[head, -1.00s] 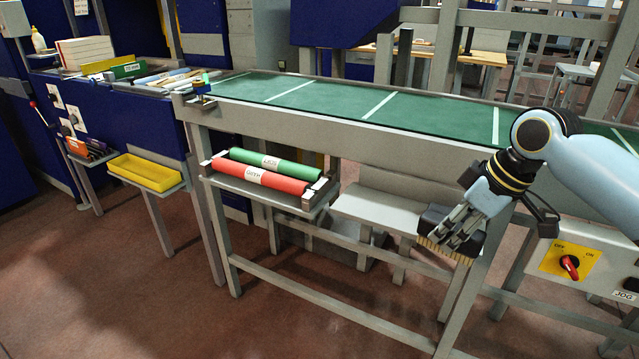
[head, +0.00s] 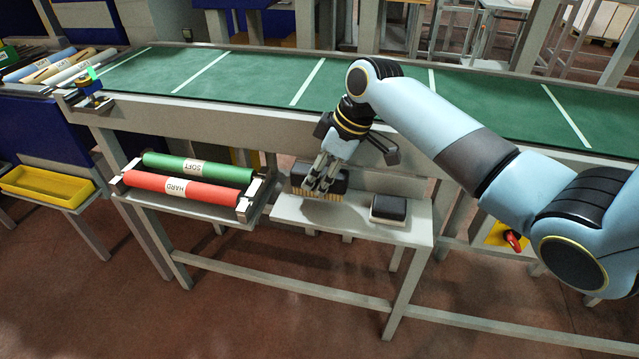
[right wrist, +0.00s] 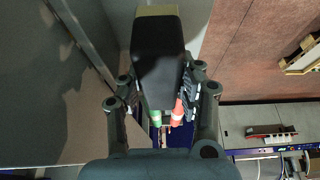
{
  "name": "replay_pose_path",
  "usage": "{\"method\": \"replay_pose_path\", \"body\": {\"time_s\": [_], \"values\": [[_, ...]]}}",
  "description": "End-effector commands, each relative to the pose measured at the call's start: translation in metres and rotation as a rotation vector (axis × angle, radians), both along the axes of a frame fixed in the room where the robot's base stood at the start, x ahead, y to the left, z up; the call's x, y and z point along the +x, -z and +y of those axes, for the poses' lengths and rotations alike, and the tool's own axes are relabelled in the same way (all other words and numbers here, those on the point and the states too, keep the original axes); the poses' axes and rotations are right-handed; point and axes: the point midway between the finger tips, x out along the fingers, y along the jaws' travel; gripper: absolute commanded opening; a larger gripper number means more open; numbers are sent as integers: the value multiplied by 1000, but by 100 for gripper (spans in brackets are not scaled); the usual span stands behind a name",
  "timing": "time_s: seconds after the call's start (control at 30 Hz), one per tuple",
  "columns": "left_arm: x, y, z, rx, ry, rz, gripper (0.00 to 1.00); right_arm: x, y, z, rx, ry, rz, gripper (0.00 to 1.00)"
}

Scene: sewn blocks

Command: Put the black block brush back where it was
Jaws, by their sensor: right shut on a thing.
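The black block brush (head: 301,179) has a black body with tan bristles pointing down. My right gripper (head: 320,182) is shut on it from above. In the head view the brush is at the left end of the light grey shelf (head: 350,226); I cannot tell whether its bristles touch the shelf. In the right wrist view the black body of the brush (right wrist: 158,55) sits between the fingers, with a tan strip at its far end. My left gripper is not in view.
A black-topped block with a white base (head: 388,208) sits on the shelf, right of the brush. A rack with a green roller (head: 165,163) and a red roller (head: 150,182) adjoins the shelf on the left. The green conveyor (head: 250,85) runs behind and above.

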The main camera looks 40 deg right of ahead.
Motion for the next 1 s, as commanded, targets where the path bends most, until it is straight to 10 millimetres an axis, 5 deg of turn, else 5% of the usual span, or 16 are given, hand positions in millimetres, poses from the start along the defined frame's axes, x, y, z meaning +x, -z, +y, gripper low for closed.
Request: {"method": "replay_pose_path", "body": {"time_s": [0.2,0.57,0.6,0.7,1.0], "values": [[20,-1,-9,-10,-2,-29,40,0,27,0,0,1,0,4],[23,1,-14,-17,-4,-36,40,0,31,0,0,1,0,4],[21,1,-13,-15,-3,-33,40,0,30,0,0,1,1,40],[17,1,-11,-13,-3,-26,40,0,30,0,0,1,1,53],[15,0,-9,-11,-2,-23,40,0,29,0,0,1,0,58]]}}
